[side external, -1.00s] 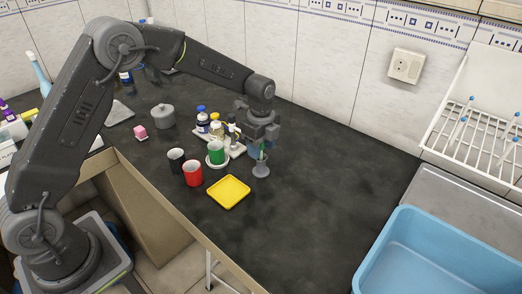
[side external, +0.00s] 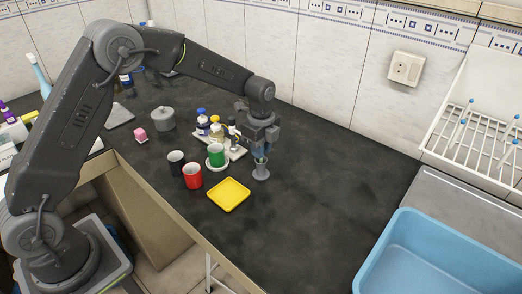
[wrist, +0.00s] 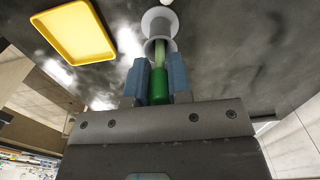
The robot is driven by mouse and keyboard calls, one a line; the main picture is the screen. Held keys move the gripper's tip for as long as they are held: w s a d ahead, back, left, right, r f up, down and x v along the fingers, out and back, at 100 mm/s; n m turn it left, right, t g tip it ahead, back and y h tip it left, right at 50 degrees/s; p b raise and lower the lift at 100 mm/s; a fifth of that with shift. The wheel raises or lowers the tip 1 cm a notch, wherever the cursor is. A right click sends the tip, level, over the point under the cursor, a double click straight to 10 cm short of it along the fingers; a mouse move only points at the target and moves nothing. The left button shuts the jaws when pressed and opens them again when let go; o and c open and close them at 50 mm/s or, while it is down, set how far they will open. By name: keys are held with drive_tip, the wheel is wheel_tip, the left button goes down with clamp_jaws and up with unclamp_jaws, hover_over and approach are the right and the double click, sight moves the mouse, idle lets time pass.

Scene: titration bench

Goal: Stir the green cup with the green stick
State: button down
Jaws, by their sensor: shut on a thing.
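The green cup (side external: 216,155) stands upright on a white coaster (side external: 218,168) in the side external view. My gripper (side external: 261,153) is to its right, low over a small grey holder (side external: 261,173). In the wrist view, the blue fingers of my gripper (wrist: 160,82) are shut on the green stick (wrist: 160,91), around its thick dark green end. The stick's paler shaft runs into the mouth of the grey holder (wrist: 160,44). Its far tip is hidden inside the holder. The green cup is not in the wrist view.
A red cup (side external: 192,176) and a black cup (side external: 176,163) stand left of the green cup. A yellow tray (side external: 229,194) lies in front. Bottles (side external: 203,122) stand on a rack behind. The counter to the right is clear up to the blue basin (side external: 430,260).

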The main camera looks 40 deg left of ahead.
drive_tip(key=r, duration=0.6)
drive_tip(key=a+r, duration=0.1)
drive_tip(key=r, duration=0.2)
drive_tip(key=shift+r, duration=0.25)
drive_tip(key=s+a+r, duration=0.1)
drive_tip(key=s+a, duration=0.2)
drive_tip(key=a, duration=0.3)
drive_tip(key=s+a+r, duration=0.1)
drive_tip(key=s+a, duration=0.2)
drive_tip(key=a, duration=0.3)
drive_tip(key=shift+w+f, duration=0.15)
drive_tip(key=shift+f, duration=2.6)
drive_tip(key=shift+w+f, duration=0.1)
drive_tip(key=shift+f, duration=2.65)
drive_tip(key=shift+d, duration=0.1)
